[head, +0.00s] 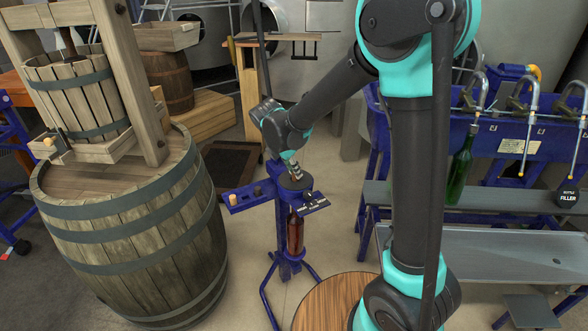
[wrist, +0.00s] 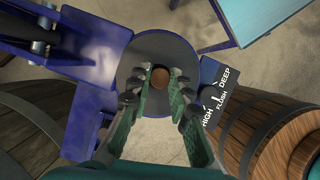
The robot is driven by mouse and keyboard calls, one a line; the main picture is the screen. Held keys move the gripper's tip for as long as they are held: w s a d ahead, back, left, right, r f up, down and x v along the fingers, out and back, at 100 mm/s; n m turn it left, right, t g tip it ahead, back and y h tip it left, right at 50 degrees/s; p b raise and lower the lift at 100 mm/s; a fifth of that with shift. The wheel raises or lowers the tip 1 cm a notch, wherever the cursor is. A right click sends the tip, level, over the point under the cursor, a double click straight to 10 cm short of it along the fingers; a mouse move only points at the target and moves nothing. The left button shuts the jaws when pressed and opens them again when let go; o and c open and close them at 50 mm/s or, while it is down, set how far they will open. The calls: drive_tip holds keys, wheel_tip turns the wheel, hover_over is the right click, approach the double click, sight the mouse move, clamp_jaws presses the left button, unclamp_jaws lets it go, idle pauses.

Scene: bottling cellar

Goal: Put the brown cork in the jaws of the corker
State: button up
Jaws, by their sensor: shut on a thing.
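The blue corker (head: 281,215) stands on splayed legs in the middle of the head view, a brown bottle (head: 295,234) upright under its head. My gripper (head: 294,172) points down over the corker's round dark head (head: 293,183). In the wrist view, my gripper (wrist: 155,84) has its green fingers on either side of the brown cork (wrist: 160,77), shut on it. The cork's round end shows over the middle of the dark round head (wrist: 151,50). How far it sits inside the jaws cannot be told.
A tan cork (head: 233,198) and a dark cork (head: 257,190) stand on the corker's left shelf. A depth label (wrist: 218,98) is beside the head. A large barrel (head: 130,235) stands left; the blue filler bench (head: 470,205) with a green bottle (head: 460,168) stands right.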

drive_tip(key=o, duration=0.8)
drive_tip(key=shift+c, duration=0.2)
drive_tip(key=v, duration=1.2)
